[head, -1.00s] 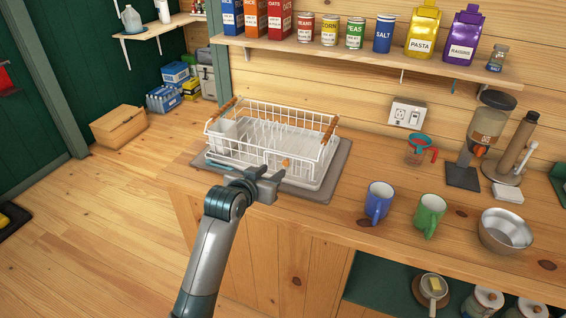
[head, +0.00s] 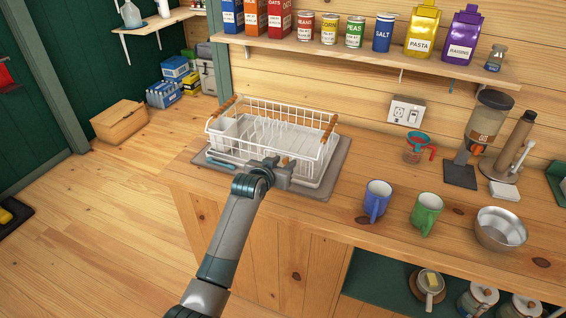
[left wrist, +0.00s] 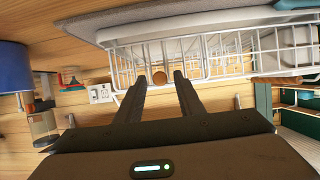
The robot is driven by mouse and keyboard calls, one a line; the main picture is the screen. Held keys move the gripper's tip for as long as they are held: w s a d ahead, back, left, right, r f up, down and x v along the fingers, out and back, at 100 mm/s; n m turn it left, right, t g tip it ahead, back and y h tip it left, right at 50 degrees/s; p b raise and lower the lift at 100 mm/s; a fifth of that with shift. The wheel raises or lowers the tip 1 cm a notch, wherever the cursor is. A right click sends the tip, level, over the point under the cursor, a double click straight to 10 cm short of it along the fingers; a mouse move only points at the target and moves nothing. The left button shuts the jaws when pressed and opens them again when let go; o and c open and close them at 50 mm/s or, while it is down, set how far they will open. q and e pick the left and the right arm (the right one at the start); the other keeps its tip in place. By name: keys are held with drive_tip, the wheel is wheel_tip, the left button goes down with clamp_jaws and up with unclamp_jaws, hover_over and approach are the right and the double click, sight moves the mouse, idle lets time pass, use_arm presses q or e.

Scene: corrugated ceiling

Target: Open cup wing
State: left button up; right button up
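A white wire dish rack (head: 321,152) with wooden handles stands on a grey mat (head: 333,181) on the counter. A small round wooden knob (head: 285,161) is on its front side; I cannot make out the cup wing's outline. My left gripper (head: 284,173) is at the rack's front, close to the knob. In the left wrist view, the rack (left wrist: 226,54) appears upside down. There, the two fingers of my left gripper (left wrist: 160,79) are apart, with the knob (left wrist: 159,77) showing between their tips. I cannot tell whether they touch it. My right gripper is not in view.
A blue mug (head: 377,200) and a green mug (head: 427,213) stand on the counter right of the rack, with a metal bowl (head: 501,229) beyond them. A shelf (head: 355,53) of cans and boxes runs above. Counter between the rack and mugs is clear.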

use_arm(q)
drive_tip(key=shift+c, duration=0.7)
clamp_jaws()
drive_tip(key=shift+f, duration=0.1)
